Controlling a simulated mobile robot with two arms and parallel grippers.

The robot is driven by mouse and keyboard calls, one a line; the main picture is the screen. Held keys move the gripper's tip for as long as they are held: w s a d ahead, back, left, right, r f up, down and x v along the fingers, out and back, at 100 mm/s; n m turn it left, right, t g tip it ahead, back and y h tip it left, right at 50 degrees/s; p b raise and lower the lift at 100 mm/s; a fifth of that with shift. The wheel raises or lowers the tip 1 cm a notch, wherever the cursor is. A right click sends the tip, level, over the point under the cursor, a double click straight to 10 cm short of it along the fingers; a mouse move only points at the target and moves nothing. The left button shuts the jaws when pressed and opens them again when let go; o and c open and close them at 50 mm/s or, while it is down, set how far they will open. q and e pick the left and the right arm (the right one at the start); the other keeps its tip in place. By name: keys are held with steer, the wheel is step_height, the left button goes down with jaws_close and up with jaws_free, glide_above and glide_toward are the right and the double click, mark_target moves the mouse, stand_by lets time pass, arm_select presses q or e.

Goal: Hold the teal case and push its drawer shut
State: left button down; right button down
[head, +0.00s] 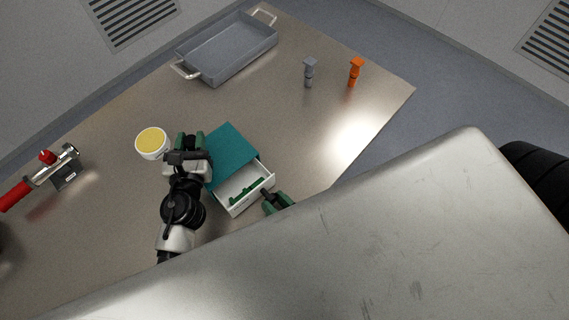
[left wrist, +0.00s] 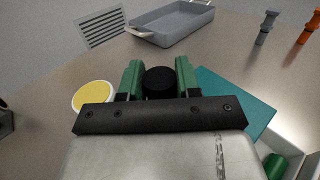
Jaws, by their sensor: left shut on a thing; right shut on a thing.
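The teal case (head: 231,147) lies on the table, and its top also shows in the left wrist view (left wrist: 238,101). Its white drawer (head: 229,198) is pulled out toward the lower right, with a long green thing (head: 247,189) inside.
A tub with a yellow top (head: 151,142) stands just left of my left gripper. A grey tray (head: 228,50) is at the back. Grey (head: 309,73) and orange (head: 355,72) pieces stand at the back right. A red-handled tool (head: 40,175) lies far left. The table right of the case is clear.

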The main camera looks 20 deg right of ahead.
steer(key=shift+x, duration=0.85)
steer(key=c, duration=0.8)
jaws_free()
steer(key=shift+s, duration=0.1)
steer(key=v, duration=1.2)
